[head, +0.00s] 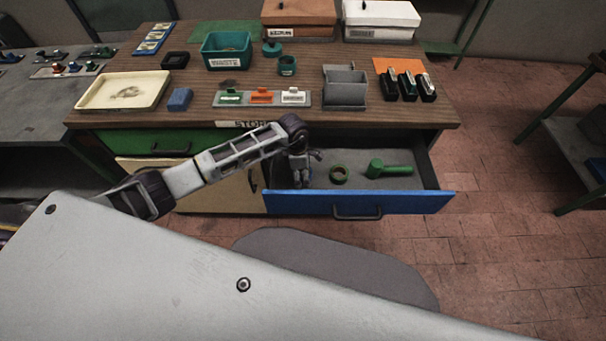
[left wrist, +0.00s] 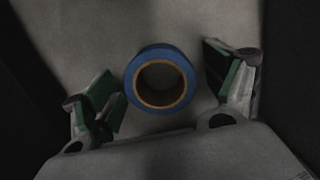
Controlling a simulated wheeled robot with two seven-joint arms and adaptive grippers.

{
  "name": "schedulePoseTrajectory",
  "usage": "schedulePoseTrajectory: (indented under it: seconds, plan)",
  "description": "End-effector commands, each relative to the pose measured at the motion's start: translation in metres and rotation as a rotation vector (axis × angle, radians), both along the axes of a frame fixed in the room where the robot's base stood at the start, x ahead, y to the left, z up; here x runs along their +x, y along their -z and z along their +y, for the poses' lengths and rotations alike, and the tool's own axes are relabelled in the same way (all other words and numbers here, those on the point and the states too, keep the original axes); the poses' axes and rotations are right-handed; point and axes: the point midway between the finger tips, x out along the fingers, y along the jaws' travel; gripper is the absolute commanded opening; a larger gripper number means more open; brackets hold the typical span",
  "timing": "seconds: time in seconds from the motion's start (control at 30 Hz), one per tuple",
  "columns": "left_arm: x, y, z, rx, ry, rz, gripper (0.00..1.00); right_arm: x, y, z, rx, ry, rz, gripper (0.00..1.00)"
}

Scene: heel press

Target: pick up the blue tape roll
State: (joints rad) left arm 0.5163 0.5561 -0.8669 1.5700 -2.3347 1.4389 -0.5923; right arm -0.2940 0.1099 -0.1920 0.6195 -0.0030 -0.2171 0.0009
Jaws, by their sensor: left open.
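The blue tape roll (left wrist: 160,51) lies in the left wrist view on a grey surface, its round hole facing the camera. My left gripper (left wrist: 166,92) is open, with one green-padded finger on each side of the roll and gaps between. The head view shows my left gripper (head: 302,178) pointing down into the left part of the open blue drawer (head: 405,203). The blue roll cannot be made out there. My right gripper is not in view.
The wooden counter (head: 215,118) above holds a cream tray (head: 124,91), a blue block (head: 180,99) and staplers (head: 408,87).

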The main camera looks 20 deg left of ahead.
Motion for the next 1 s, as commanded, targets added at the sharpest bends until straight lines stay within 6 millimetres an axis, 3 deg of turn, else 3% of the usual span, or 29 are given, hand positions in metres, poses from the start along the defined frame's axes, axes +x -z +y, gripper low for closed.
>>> schedulePoseTrajectory:
  seconds: [0.13, 0.5, 0.83, 1.0]
  plan:
    - [0.000, 0.000, 0.000, 0.000, 0.000, 0.000, 0.83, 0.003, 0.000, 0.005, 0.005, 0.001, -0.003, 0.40]
    - [0.000, 0.000, 0.000, 0.000, 0.000, 0.000, 0.36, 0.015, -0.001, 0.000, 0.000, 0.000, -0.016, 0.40]
    - [0.001, -0.003, 0.000, 0.000, 0.000, -0.001, 0.36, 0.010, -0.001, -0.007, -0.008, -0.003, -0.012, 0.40]
    - [0.001, -0.014, 0.001, 0.002, 0.001, -0.003, 0.36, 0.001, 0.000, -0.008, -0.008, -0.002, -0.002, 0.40]
